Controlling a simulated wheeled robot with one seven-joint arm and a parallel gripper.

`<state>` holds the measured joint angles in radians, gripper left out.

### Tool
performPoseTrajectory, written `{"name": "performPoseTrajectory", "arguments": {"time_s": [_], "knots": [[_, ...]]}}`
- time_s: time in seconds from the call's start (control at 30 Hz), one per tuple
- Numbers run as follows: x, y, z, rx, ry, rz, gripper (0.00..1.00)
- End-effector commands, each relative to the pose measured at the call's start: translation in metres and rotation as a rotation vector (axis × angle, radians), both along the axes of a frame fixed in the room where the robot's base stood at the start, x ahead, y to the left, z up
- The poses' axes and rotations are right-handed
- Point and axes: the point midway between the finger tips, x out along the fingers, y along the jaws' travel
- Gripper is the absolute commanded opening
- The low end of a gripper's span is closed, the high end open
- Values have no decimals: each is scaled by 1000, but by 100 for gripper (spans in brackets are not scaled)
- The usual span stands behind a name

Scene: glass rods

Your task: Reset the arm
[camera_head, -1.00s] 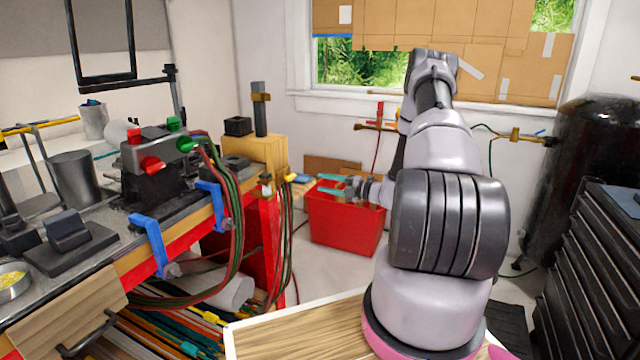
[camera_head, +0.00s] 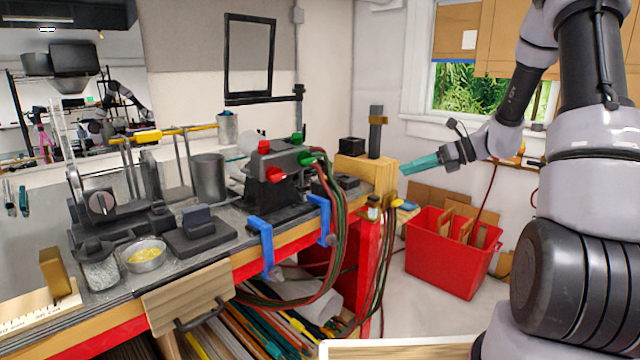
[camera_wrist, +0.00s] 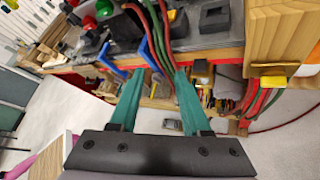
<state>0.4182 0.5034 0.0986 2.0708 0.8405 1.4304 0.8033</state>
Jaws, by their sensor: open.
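My gripper (camera_head: 420,165) has teal fingers and is held in the air at the right of the head view, above and left of the red bin, pointing left toward the bench. In the wrist view my gripper (camera_wrist: 157,98) shows its two teal fingers spread apart with nothing between them. Beyond the fingers, the wrist view shows the bench edge, blue clamps (camera_wrist: 145,58) and red and green hoses. My arm rises at the right side of the head view, bent at the elbow, and is clear of the bench.
The workbench (camera_head: 215,268) carries a black torch mount (camera_head: 270,190), a metal cup (camera_head: 208,178) and a bowl (camera_head: 146,255). Hoses hang off its right end. A red bin (camera_head: 445,262) stands on the floor beyond. Open floor lies between bench and bin.

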Motion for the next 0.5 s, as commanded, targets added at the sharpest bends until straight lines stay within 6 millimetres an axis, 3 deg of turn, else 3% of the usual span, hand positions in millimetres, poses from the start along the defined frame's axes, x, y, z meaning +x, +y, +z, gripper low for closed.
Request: {"name": "performPoseTrajectory", "arguments": {"time_s": [0.03,0.2,0.5], "knots": [[-14,10,18,-76,-77,71,48],[-66,29,58,-331,-334,318,48],[-154,35,112,-761,-794,753,48]]}}
